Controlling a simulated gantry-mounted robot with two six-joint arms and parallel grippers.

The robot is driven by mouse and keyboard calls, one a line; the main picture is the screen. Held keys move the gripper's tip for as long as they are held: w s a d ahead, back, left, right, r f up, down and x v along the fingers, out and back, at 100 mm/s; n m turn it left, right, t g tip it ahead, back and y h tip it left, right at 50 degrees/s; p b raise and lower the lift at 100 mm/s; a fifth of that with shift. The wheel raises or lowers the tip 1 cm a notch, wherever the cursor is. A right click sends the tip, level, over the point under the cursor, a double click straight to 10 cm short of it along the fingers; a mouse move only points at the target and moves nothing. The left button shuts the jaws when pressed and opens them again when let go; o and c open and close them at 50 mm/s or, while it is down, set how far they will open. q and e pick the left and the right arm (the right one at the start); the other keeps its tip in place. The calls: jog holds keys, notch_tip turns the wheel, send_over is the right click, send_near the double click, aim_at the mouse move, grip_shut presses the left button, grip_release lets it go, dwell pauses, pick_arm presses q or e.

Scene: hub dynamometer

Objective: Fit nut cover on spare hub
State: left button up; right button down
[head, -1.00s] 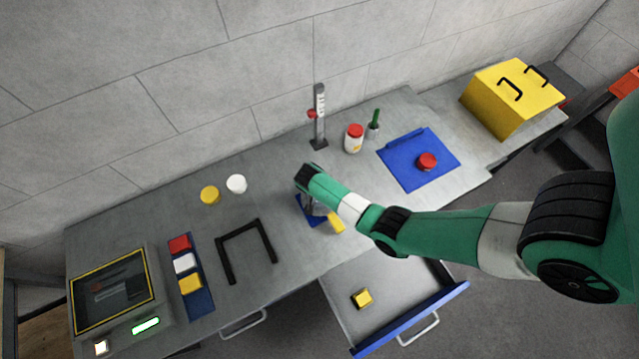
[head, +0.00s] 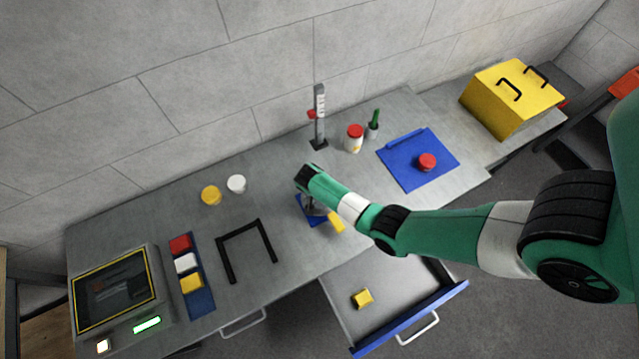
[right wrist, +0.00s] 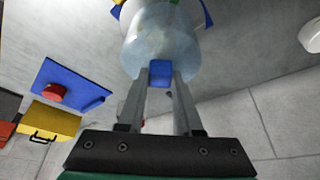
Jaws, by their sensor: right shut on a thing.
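My right gripper (head: 313,204) points down over a small blue mat (head: 303,206) near the front edge of the bench. In the right wrist view its two fingers (right wrist: 160,82) are shut on a blue tab (right wrist: 160,70) at the near side of a pale, translucent rounded piece (right wrist: 160,40), which looks like the nut cover. Blue and yellow parts show past it at the top edge. I cannot make out the spare hub under the cover, nor whether the two touch. A yellow piece (head: 336,223) sits on the right of the blue mat. My left gripper is not in view.
An open drawer (head: 400,300) with a yellow block (head: 362,299) juts out in front. A black frame (head: 228,262) lies left. Behind stand a gauge post (head: 320,115) and a red-lidded jar (head: 355,140). A red puck (head: 427,162) rests on a larger blue mat (head: 405,176).

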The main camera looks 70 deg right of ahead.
jog(key=shift+f+b, duration=0.4)
jog(key=shift+f, duration=0.2)
jog(key=c, duration=0.9)
grip_release()
jog(key=shift+o, duration=0.2)
jog(key=shift+r, duration=0.1)
jog(key=p+v, duration=1)
jog(key=shift+r+p, duration=0.3)
jog(key=shift+r, duration=0.1)
jog(key=shift+a, duration=0.25)
